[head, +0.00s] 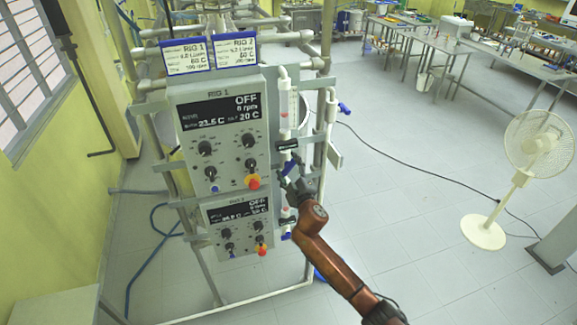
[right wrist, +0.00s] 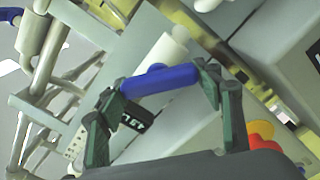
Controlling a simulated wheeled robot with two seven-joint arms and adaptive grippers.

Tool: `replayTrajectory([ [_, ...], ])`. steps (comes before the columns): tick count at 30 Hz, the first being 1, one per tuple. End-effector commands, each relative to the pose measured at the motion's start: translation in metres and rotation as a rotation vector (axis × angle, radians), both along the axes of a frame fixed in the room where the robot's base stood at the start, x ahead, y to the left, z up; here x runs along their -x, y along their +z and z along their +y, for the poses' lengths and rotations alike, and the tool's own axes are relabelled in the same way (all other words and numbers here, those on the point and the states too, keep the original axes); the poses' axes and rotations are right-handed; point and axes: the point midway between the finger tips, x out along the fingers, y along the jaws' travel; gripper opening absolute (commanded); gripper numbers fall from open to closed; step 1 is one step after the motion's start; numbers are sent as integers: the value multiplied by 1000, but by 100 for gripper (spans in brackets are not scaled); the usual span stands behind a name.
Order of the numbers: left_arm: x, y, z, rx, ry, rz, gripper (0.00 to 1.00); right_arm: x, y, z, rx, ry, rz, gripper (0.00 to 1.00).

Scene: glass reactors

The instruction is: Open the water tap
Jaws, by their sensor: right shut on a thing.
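The water tap has a blue lever handle (right wrist: 160,80) that lies between the green fingers of my right gripper (right wrist: 160,88) in the right wrist view. A finger meets the handle at each end, and the gripper is shut on it. In the head view the right gripper (head: 290,172) is at the white pipe (head: 283,118) on the right side of the rig 1 panel (head: 222,120). It mostly hides the handle there. A small black display (right wrist: 136,117) shows just behind the handle in the right wrist view. My left gripper is not in view.
A second panel (head: 238,222) is below the first, and both show OFF. Red emergency buttons (head: 252,182) are close to the gripper. Another blue handle (head: 344,108) is on a pipe to the right. A fan (head: 535,148) stands at far right, with open floor between.

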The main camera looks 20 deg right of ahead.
Motion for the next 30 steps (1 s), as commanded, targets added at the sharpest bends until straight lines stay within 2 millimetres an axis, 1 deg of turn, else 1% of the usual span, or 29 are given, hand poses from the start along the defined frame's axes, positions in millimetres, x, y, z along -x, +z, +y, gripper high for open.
replayTrajectory([
  [9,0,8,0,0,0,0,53,0,-1,1,289,1,-8,36],
  [15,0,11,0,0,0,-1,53,0,-2,1,428,0,-14,36],
  [21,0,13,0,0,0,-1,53,0,-3,2,522,2,-17,36],
  [30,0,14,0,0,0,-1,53,0,-4,2,579,1,-18,36],
])
